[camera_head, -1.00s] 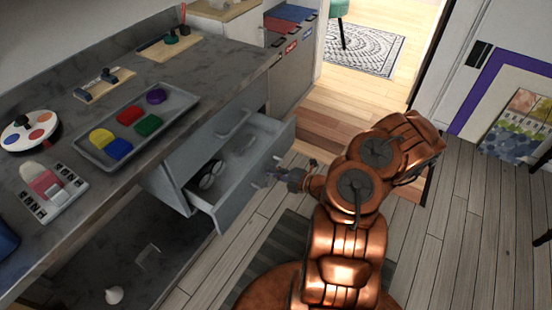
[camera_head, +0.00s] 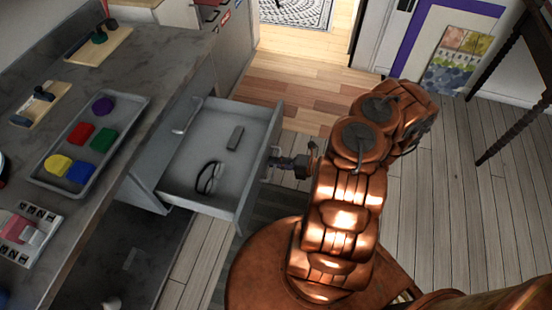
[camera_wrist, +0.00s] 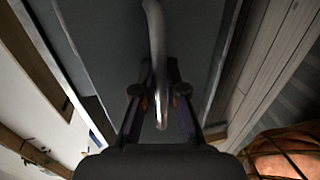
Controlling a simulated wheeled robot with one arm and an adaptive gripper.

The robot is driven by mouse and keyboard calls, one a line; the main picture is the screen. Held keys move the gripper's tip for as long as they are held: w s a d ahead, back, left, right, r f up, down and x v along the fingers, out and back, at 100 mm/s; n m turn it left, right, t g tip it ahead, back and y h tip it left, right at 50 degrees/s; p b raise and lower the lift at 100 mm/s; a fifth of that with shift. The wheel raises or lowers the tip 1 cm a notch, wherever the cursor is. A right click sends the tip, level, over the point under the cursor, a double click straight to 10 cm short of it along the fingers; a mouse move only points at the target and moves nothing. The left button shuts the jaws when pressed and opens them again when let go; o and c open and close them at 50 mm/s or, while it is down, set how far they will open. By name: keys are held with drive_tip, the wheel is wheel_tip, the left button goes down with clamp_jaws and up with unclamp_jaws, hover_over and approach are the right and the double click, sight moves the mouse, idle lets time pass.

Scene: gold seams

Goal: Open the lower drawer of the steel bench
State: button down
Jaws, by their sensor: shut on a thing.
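The lower drawer (camera_head: 225,153) of the steel bench stands well open in the head view. A pair of dark-rimmed glasses (camera_head: 209,178) and a small dark grey block (camera_head: 235,138) lie in it. My gripper (camera_head: 274,163) is at the drawer's front, on its outer face. In the wrist view my gripper (camera_wrist: 160,95) is shut on the drawer's bar handle (camera_wrist: 156,45), with a finger on each side of the bar. The upper drawer's handle (camera_head: 187,116) shows above the open drawer, and that drawer looks shut.
A grey tray (camera_head: 136,128) with several coloured pieces lies on the bench top (camera_head: 160,60). A dark table (camera_head: 525,50) is at the far right. Wooden floor is clear right of my arm.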

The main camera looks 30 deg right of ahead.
drive_tip(key=c, duration=1.2)
unclamp_jaws()
drive_tip(key=v, duration=1.2)
